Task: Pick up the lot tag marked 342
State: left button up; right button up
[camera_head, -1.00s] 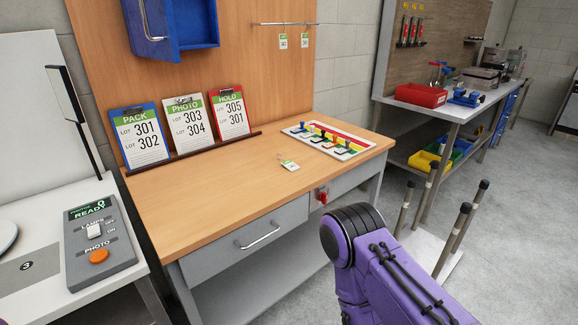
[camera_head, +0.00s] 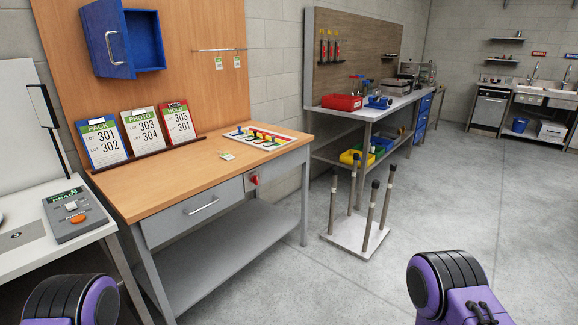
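A small green-and-white lot tag (camera_head: 227,157) lies on the wooden desk (camera_head: 160,189), just in front of the coloured board. Two more tags, a left one (camera_head: 219,63) and a right one (camera_head: 237,62), hang from a thin rail on the desk's back panel. The numbers on all three are too small to read. Only purple and black links of my arms show at the bottom left and bottom right. Neither of my grippers is in view.
Three clipboards (camera_head: 141,134) stand on a ledge on the desk. A striped board (camera_head: 259,137) lies at the desk's right. A blue wall cabinet (camera_head: 140,52) hangs open above. A stand with upright posts (camera_head: 355,236) is on the floor to the right. Open floor lies beyond it.

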aim_at(226, 157)
jog(key=z, duration=1)
jog(key=i, duration=2.3)
jog(key=u, duration=0.8)
